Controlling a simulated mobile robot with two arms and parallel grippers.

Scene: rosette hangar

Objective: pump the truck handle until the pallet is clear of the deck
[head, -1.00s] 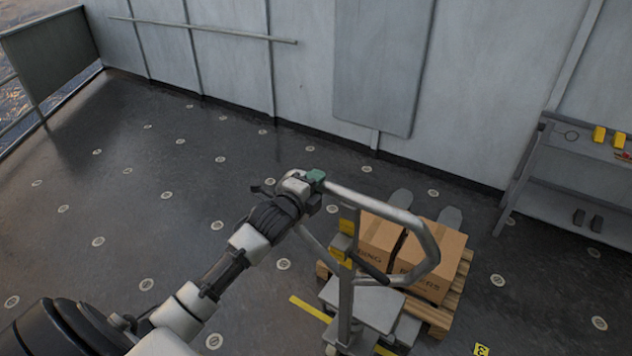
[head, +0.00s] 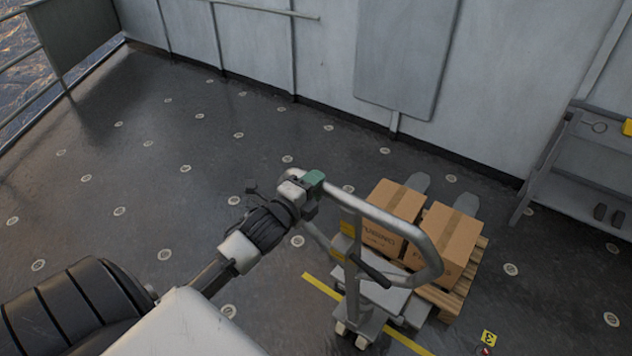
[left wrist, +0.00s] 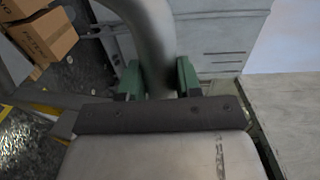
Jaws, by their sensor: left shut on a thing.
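The pallet truck's handle (head: 429,246) is a grey metal loop on an upright post, standing tilted over the truck body (head: 384,291). My left gripper (head: 311,187) is shut on the upper left part of the loop. In the left wrist view, its green fingers (left wrist: 158,78) close on both sides of the grey handle tube (left wrist: 152,40). The wooden pallet (head: 445,303) lies on the truck's forks and carries two cardboard boxes (head: 396,199) (head: 449,240). The fork tips show beyond its far side. I cannot tell any gap under the pallet. My right gripper is out of view.
A yellow line (head: 322,289) crosses the dark deck beside the truck, and a yellow marker (head: 488,339) lies near the pallet. A grey shelf unit (head: 590,160) stands at the right against the wall (head: 510,80). Open deck (head: 150,190) spreads left to a railing.

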